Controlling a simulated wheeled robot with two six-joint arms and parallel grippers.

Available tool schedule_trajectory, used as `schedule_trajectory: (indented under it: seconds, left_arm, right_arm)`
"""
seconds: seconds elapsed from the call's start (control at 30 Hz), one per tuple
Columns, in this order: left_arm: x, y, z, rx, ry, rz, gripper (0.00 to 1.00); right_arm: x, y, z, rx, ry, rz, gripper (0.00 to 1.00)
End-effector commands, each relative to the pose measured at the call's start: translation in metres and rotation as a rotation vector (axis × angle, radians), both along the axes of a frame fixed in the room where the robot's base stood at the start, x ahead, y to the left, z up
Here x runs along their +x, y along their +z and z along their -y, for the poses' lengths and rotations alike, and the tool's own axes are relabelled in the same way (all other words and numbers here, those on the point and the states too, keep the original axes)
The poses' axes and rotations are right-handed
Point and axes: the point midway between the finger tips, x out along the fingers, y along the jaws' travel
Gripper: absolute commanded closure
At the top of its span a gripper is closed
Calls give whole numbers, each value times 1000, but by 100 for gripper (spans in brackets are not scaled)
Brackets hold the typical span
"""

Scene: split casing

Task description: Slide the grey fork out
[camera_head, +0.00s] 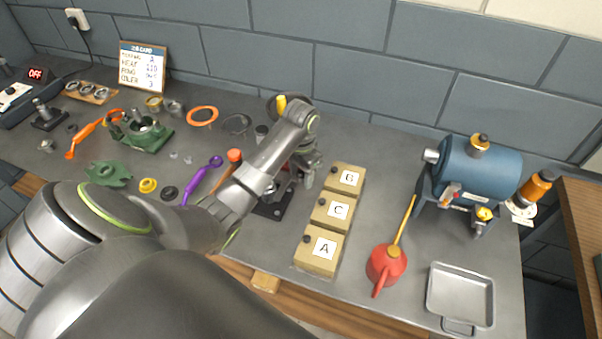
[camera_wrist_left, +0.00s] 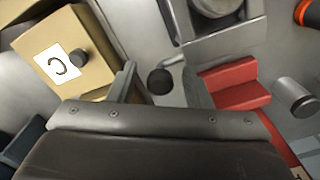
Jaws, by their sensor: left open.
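In the left wrist view, a dark round knob (camera_wrist_left: 160,81) shows between the fingers of my open left gripper (camera_wrist_left: 157,88). A short grey piece joins it on the right. This may be the grey fork, but I cannot tell for certain. Whether the fingers touch it is unclear. A grey metal fixture (camera_wrist_left: 212,22) and a red block (camera_wrist_left: 235,84) are close by. In the head view my left gripper (camera_head: 308,172) points down beside the wooden boxes, and my arm hides most of the fixture there; its dark base (camera_head: 272,210) shows below. My right gripper is not in view.
Boxes marked G (camera_head: 347,178), C (camera_head: 334,209) and A (camera_head: 320,249) stand in a row right of my gripper. A red oil can (camera_head: 386,264), a metal tray (camera_head: 460,293) and a blue machine (camera_head: 482,172) are further right. Loose parts cover the left bench.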

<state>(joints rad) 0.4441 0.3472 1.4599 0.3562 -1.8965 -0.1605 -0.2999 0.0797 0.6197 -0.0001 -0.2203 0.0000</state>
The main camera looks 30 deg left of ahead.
Motion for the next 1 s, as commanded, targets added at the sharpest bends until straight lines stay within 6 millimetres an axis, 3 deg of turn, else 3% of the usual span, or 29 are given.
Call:
schedule_trajectory:
  seconds: [0.03,0.37,0.6,1.0]
  left_arm:
    - [0,0,0,0,0,0,57]
    - [0,0,0,0,0,0,100]
    - [2,0,0,0,0,0,100]
    - [32,0,-8,0,0,0,100]
  right_arm:
    - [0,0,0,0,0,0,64]
    - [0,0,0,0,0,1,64]
    - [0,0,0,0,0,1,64]
    - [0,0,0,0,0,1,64]
